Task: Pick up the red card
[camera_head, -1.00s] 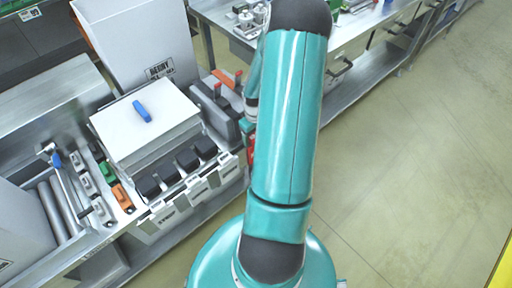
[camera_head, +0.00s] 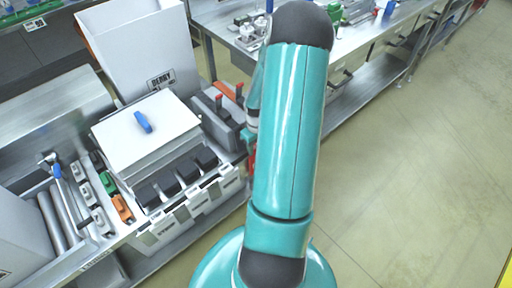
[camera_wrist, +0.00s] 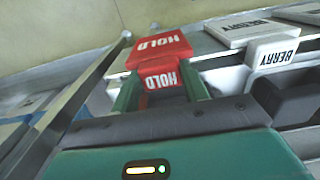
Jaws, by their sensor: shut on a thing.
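The red card (camera_wrist: 160,47) shows in the wrist view as a red piece with "HOLD" in white letters on its top and front faces. My gripper (camera_wrist: 160,82) has its two green fingers on either side of the card's lower part and is shut on it. In the head view, only a small red sliver (camera_head: 252,160) shows at the left edge of my teal arm.
A white "BERRY" card (camera_wrist: 272,52) is close to the right in the wrist view. In the head view, a workbench on the left holds a white box with a blue handle (camera_head: 143,122) and a tall "BERRY" bin (camera_head: 140,50). Open floor lies on the right.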

